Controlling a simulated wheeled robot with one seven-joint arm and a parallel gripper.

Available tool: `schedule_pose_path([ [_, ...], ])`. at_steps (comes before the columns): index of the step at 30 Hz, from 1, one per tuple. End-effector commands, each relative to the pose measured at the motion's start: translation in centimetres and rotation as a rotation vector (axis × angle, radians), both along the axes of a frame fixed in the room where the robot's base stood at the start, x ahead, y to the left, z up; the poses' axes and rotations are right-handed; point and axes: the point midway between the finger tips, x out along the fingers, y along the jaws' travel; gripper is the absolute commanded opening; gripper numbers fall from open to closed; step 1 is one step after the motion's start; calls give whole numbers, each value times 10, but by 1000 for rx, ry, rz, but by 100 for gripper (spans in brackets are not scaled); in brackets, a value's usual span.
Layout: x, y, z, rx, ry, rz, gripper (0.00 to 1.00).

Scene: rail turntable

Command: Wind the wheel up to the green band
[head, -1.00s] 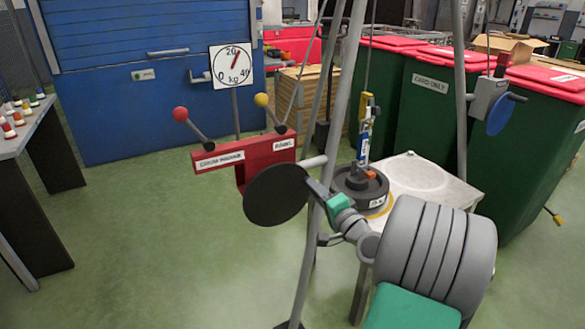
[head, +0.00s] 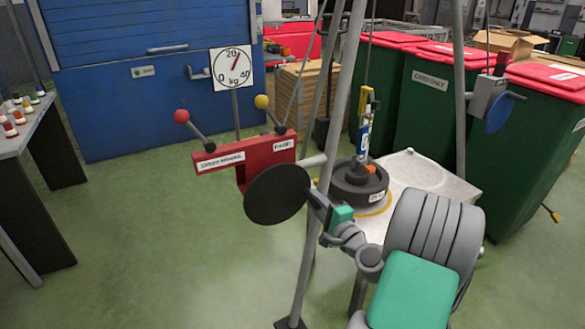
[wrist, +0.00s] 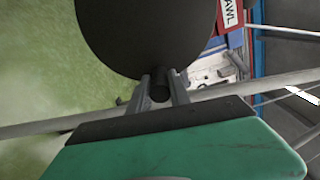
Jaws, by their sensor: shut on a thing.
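The wheel (head: 276,194) is a dark round disc on the front of a red winch box (head: 245,158), beside a grey tripod leg. My gripper (head: 318,203) is at the wheel's right edge. In the wrist view, its fingers (wrist: 160,88) are shut on a short dark handle (wrist: 160,92) at the rim of the wheel (wrist: 145,35). A black weight (head: 352,186) hangs under a blue, white and yellow hanging piece (head: 364,125), close above a metal table. The white dial (head: 233,69) has a red pointer tilted right, just past 20. I cannot make out a green band.
Red-knobbed (head: 181,116) and yellow-knobbed (head: 262,101) levers stand up from the winch box. The metal table (head: 425,180) and a tripod leg (head: 330,150) stand close to my arm. Green bins (head: 425,105) fill the back right.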

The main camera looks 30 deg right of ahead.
Motion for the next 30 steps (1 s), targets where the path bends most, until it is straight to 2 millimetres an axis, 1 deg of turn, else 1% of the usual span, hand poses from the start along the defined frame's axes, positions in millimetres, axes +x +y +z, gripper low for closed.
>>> schedule_pose_path([
  [1, -2, 2, -9, 15, 16, 0, 0],
  [10, -1, 3, -11, 37, 16, 1, 0],
  [18, -2, 10, -27, 246, 17, 2, 0],
  [22, -2, 12, -34, 319, 16, 1, 0],
  [30, -2, 12, -35, 329, 15, 2, 0],
])
